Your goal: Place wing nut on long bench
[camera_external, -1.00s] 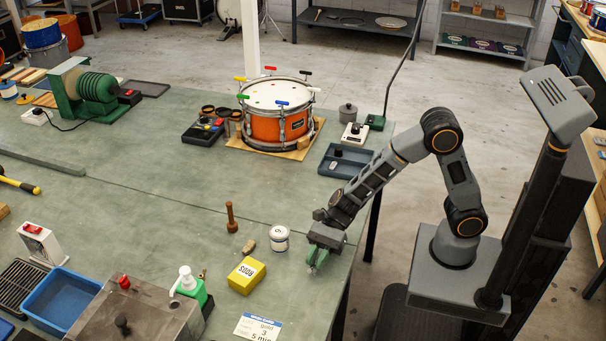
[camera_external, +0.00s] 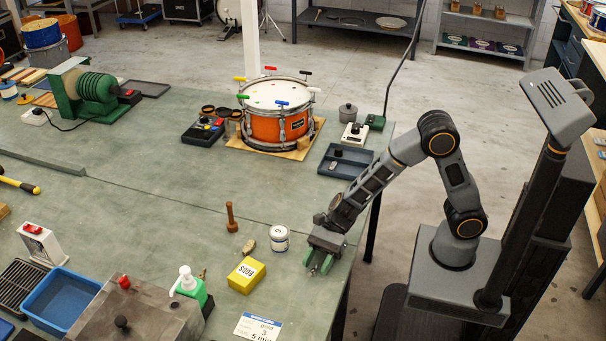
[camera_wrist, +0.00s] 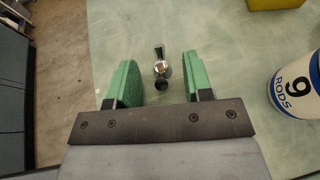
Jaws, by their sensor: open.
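The wing nut (camera_wrist: 161,68) is a small shiny metal piece with dark wings. In the wrist view it lies on the green top of the long bench (camera_wrist: 218,50), in the gap between my two green fingers. My gripper (camera_wrist: 162,80) is open, with space on both sides of the nut and no finger touching it. In the external view my gripper (camera_external: 318,263) is low over the right edge of the bench (camera_external: 180,180). The nut is too small to make out surely there.
The drum (camera_external: 277,120) stands farther back. The bench middle is clear.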

